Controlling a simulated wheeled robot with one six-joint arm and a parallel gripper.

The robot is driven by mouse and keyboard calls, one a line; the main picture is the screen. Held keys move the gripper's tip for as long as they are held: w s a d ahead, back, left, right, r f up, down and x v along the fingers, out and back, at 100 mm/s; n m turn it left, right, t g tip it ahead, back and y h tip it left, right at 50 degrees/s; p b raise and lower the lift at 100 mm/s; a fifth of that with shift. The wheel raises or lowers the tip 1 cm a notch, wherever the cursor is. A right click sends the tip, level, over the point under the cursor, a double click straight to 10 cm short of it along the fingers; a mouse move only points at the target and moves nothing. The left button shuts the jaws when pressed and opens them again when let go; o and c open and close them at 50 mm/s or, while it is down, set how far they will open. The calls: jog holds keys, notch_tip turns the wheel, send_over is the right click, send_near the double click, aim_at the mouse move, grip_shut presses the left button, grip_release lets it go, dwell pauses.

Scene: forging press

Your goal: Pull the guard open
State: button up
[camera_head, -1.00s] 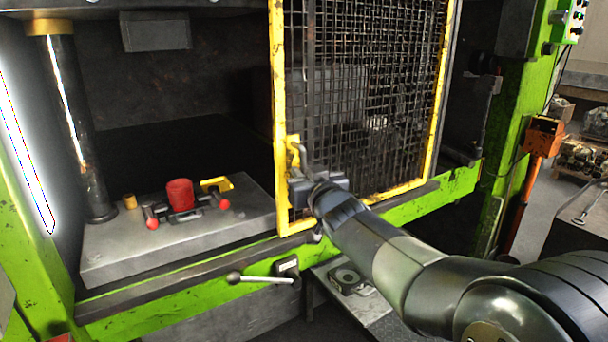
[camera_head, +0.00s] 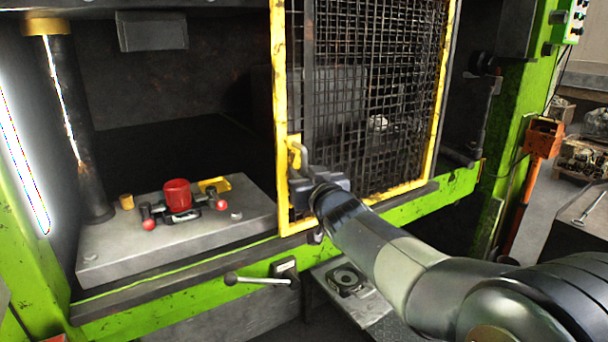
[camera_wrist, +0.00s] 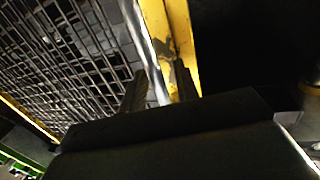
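The guard is a yellow-framed mesh panel (camera_head: 277,120) covering the right part of the press opening; the left part is uncovered. Its handle (camera_head: 301,155) is a grey bar on a yellow bracket on the left frame edge. My gripper (camera_head: 310,185) is at this handle, its fingers mostly hidden in the head view. In the wrist view, the grey handle bar (camera_wrist: 150,45) runs down between the two dark fingers of my gripper (camera_wrist: 161,90), which appear closed around it. The mesh (camera_wrist: 65,50) fills the left of that view.
A grey die plate (camera_head: 180,245) in the uncovered opening carries a red cup (camera_head: 177,194) and red-knobbed clamps. A green column (camera_head: 520,130) and orange post (camera_head: 540,140) stand to the right.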

jog(key=v, duration=1)
jog(key=shift+s+b, duration=0.3)
jog(key=shift+b, duration=0.05)
jog(key=shift+w, duration=0.1)
jog(key=p+x, duration=0.1)
jog(key=x, duration=0.9)
jog(key=shift+w, duration=0.3)
jog(key=shift+s+a, duration=0.1)
jog(key=shift+a, duration=0.1)
